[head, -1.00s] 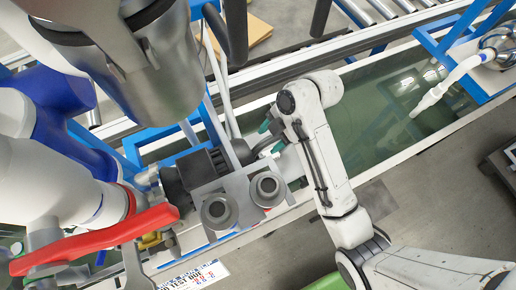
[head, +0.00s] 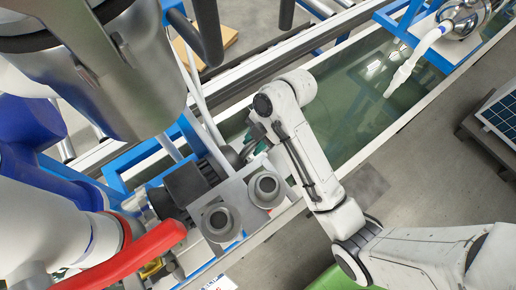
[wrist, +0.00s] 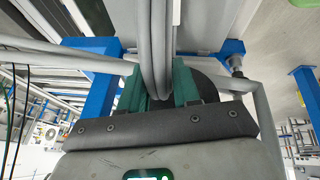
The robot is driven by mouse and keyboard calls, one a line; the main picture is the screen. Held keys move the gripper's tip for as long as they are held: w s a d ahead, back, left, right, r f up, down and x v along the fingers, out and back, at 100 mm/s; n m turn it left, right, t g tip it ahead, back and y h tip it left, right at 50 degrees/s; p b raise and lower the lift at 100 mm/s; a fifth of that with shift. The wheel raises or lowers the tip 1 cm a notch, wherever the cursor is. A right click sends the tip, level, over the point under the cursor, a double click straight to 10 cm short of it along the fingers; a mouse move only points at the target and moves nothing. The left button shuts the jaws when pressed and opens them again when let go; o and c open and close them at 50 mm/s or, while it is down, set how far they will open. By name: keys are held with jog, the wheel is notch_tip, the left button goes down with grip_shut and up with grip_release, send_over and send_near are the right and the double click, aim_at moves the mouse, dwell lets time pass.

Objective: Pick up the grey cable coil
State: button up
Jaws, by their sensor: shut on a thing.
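The grey cable coil (wrist: 153,45) shows in the wrist view as thick grey loops running up from between the green fingers. My gripper (wrist: 158,88) is shut on it, one finger on each side. In the head view my gripper (head: 254,140) is beside the pump station, and its fingers are mostly hidden by my white wrist.
A grey block with two round ports (head: 218,222) stands close to my gripper. A long green water tank (head: 350,115) with a white hose nozzle (head: 398,78) lies behind. A red handle (head: 130,258) is at lower left. A dark panel on a stand (head: 502,112) is at right.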

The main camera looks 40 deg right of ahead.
grip_shut()
dwell(0.7)
jog(key=shift+r, duration=0.1)
